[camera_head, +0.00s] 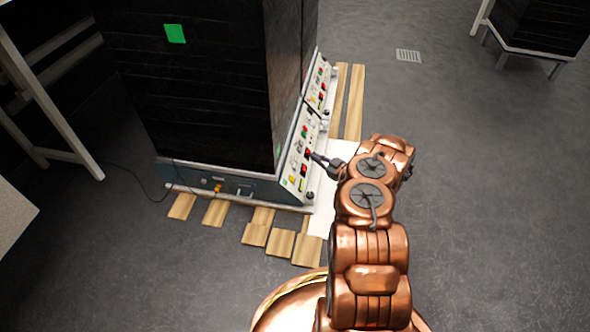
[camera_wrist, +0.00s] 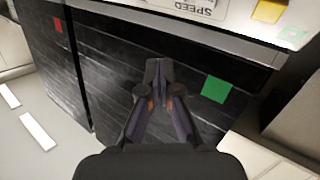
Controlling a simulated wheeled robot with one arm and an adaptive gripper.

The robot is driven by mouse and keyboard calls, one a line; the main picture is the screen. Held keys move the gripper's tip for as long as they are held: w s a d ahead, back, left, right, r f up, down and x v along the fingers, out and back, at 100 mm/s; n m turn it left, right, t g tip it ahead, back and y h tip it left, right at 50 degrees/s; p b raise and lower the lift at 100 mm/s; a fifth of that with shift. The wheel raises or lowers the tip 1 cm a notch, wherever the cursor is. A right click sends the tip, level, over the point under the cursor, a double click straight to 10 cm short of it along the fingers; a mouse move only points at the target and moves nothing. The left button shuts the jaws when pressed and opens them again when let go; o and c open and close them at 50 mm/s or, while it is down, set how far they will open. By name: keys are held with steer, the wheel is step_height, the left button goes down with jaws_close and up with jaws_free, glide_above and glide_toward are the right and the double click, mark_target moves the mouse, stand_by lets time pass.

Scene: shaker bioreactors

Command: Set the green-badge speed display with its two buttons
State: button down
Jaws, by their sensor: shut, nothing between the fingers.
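A black cabinet with a green badge (camera_head: 175,33) stands on a pallet. Its sloped white control panel (camera_head: 296,162) runs along its right side with several small coloured buttons and labels. In the wrist view, the green badge (camera_wrist: 216,88) is on the dark cabinet face right of my fingers. My gripper (camera_head: 313,156) is close to the panel. In the wrist view, my gripper (camera_wrist: 158,66) is shut and empty. No display digits are readable, and contact cannot be told.
A red badge (camera_wrist: 58,24) marks another dark face at left in the wrist view. Wooden pallet slats (camera_head: 281,243) stick out under the cabinet. Another black unit (camera_head: 542,25) stands far right. Open grey floor (camera_head: 490,180) lies to the right.

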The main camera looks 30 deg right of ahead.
mark_target(295, 167)
steer(key=shift+w+a+f+b, duration=0.6)
steer(key=shift+a+f+b, duration=0.1)
steer(key=shift+f+b, duration=0.2)
steer(key=shift+w+a+f+b, duration=0.55)
steer(key=shift+a+f+b, duration=0.15)
steer(key=shift+b, duration=0.2)
steer(key=shift+w+a+f+b, duration=0.6)
steer(key=shift+a+f+b, duration=0.05)
steer(key=shift+f+b, duration=0.25)
steer(key=shift+w+a+f+p, duration=0.4)
steer(key=shift+a+f+p, duration=0.1)
steer(key=shift+f, duration=0.05)
stand_by(0.7)
steer(key=shift+s+r, duration=0.1)
steer(key=shift+r, duration=0.05)
steer(key=shift+s+d+r+p, duration=0.35)
steer(key=shift+d+r+p, duration=0.1)
steer(key=shift+p, duration=0.7)
